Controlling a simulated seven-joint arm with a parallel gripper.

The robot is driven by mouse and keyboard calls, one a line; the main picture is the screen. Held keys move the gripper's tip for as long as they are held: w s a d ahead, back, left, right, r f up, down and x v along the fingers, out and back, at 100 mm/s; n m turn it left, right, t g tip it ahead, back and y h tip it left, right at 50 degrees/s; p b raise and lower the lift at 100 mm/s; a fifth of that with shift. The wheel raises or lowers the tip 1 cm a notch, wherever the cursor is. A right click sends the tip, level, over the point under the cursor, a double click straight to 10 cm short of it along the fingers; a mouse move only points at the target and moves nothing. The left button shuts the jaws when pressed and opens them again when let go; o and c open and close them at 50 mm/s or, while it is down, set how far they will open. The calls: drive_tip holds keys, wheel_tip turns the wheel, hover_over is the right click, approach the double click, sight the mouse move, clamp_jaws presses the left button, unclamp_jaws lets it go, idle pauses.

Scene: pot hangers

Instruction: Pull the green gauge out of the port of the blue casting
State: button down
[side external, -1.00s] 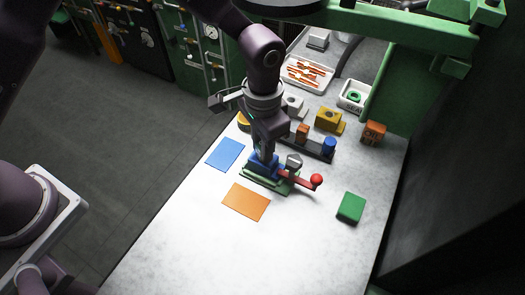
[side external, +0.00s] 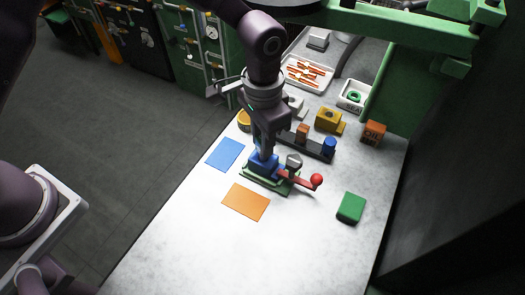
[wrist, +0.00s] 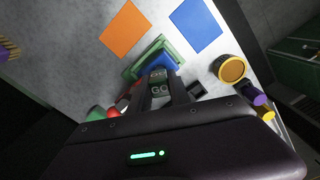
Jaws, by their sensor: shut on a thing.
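The blue casting (side external: 260,165) sits in a green fixture (side external: 255,180) with a red ball-ended lever (side external: 316,180) on its right. My gripper (side external: 265,152) is directly above the casting, pointing down. In the wrist view its fingers (wrist: 161,92) are closed around the gauge (wrist: 159,89), whose dark greenish face shows the letters GO. The blue casting (wrist: 158,62) lies just beyond the fingertips. The gauge is hidden by the fingers in the side view, and I cannot tell how much of it is inside the port.
A dark rack (side external: 312,147) with blocks, a yellow block (side external: 329,119) and an orange box (side external: 373,132) stand behind. A green block (side external: 351,207) lies right. The front table is clear.

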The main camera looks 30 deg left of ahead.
drive_tip(key=shift+r, duration=2)
